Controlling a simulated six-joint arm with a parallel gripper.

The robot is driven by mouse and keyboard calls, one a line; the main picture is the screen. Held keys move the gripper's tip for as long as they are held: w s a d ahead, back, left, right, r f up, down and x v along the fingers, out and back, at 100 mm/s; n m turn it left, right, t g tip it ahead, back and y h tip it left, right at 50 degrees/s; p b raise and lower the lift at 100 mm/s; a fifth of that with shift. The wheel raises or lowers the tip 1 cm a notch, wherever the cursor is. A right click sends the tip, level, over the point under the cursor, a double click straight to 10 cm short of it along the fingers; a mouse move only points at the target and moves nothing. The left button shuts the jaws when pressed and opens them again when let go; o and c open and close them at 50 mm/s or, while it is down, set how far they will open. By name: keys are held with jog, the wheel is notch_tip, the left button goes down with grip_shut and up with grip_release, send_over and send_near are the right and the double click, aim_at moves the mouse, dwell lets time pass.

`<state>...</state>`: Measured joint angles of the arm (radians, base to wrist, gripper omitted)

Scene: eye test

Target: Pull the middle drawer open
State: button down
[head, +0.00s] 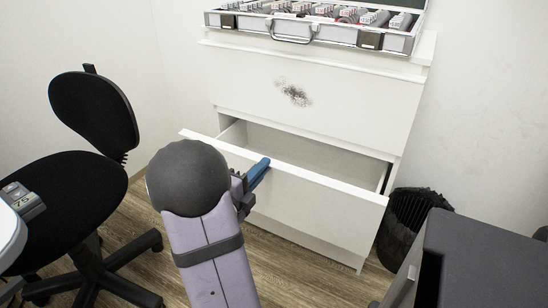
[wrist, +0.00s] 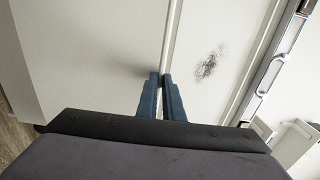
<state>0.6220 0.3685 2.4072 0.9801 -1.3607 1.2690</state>
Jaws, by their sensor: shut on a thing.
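A white chest of drawers (head: 330,90) stands against the wall. Its middle drawer (head: 320,192) is pulled partway out, and its empty-looking inside shows behind the front. The top drawer above it is closed and has a dark smudge (head: 293,92). My gripper (head: 261,168) is at the top edge of the middle drawer's front, left of its centre. In the wrist view, my blue fingers (wrist: 161,82) are close together, shut on the thin white edge of the drawer front (wrist: 172,35). The exact contact is partly hidden by the fingers.
An open silver case (head: 320,30) with several small items lies on top of the chest. A black office chair (head: 70,185) stands at left. A black waste bin (head: 412,215) and a dark grey cabinet (head: 485,260) are at right. Wooden floor shows in front.

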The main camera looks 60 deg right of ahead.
jog(key=a, duration=0.7)
jog(key=c, duration=1.9)
grip_release()
jog(key=a+p, duration=0.7)
jog(key=shift+a, duration=0.15)
